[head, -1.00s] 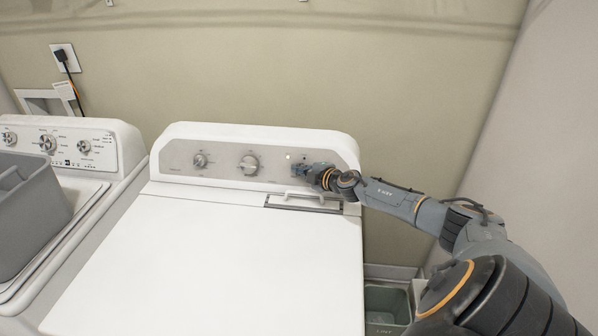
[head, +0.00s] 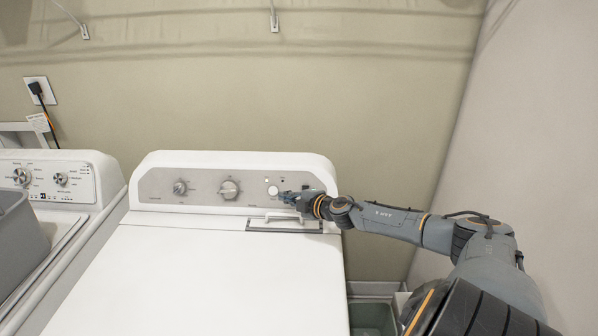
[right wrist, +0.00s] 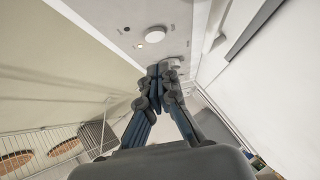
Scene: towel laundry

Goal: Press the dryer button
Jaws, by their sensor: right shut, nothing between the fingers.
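The white dryer (head: 200,260) stands in the middle of the head view, with a grey control panel (head: 205,189) along its back. A round white button (head: 273,191) sits on the panel right of two knobs, with a small light (head: 266,180) above it. The button (right wrist: 155,34) and the glowing light (right wrist: 140,45) also show in the right wrist view. My right gripper (head: 283,197) is shut and empty in front of the panel, just right of the button. Its fingertips (right wrist: 160,72) partly hide a second round part; contact cannot be told. My left gripper is out of view.
A washer (head: 75,180) with a grey basket (head: 18,240) on it stands at the left. A white handle (head: 282,218) lies below my right gripper.

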